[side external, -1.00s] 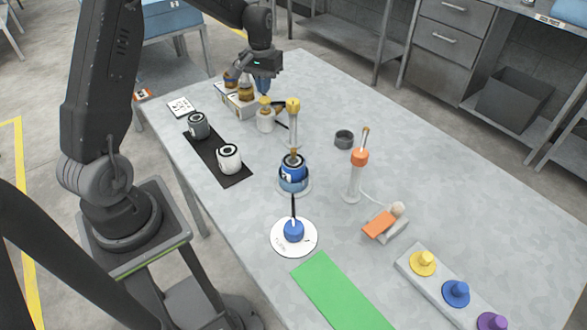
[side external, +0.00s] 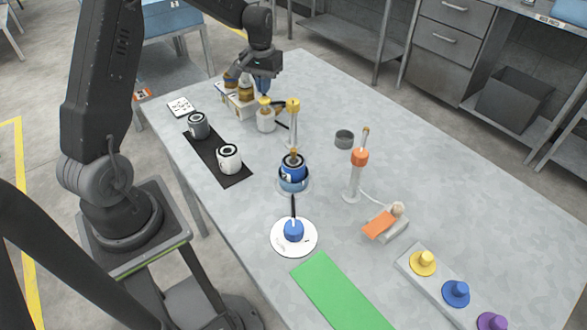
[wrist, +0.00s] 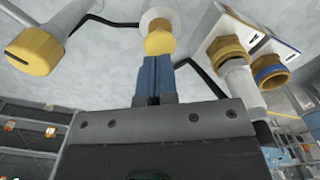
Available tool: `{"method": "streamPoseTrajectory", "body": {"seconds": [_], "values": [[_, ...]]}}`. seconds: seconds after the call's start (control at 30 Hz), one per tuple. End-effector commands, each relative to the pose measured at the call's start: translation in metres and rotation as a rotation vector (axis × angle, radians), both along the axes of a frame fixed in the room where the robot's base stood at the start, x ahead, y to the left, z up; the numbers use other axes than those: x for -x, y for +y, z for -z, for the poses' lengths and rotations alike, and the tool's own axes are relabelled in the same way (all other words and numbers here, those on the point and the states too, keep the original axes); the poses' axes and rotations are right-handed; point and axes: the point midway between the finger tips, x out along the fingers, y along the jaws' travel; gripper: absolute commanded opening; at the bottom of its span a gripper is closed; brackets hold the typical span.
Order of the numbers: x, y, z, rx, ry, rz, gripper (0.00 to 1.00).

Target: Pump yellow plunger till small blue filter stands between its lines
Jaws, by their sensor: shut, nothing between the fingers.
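The yellow plunger (side external: 265,103) tops a white pump body (side external: 266,121) near the table's far end; its round yellow top (wrist: 160,43) also shows in the wrist view. My gripper (side external: 263,93) is shut and empty, pointing down close to the plunger top. In the wrist view its blue fingertips (wrist: 155,62) are together just at the yellow top; I cannot tell whether they touch it. The small blue filter (side external: 293,172) stands upright in a round clear holder below the yellow-capped post (side external: 293,105). Its lines are too small to make out.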

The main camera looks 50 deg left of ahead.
Motion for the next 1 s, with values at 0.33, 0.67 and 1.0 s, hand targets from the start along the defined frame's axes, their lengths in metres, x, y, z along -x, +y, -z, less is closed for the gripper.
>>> {"method": "streamPoseTrajectory", "body": {"seconds": [0.33,0.67,1.0], "values": [[0.000,0.000,0.012,0.001,0.002,0.000,0.00],[0.000,0.000,0.025,0.000,0.001,0.000,0.00],[0.000,0.000,0.038,0.000,0.001,0.000,0.00]]}}
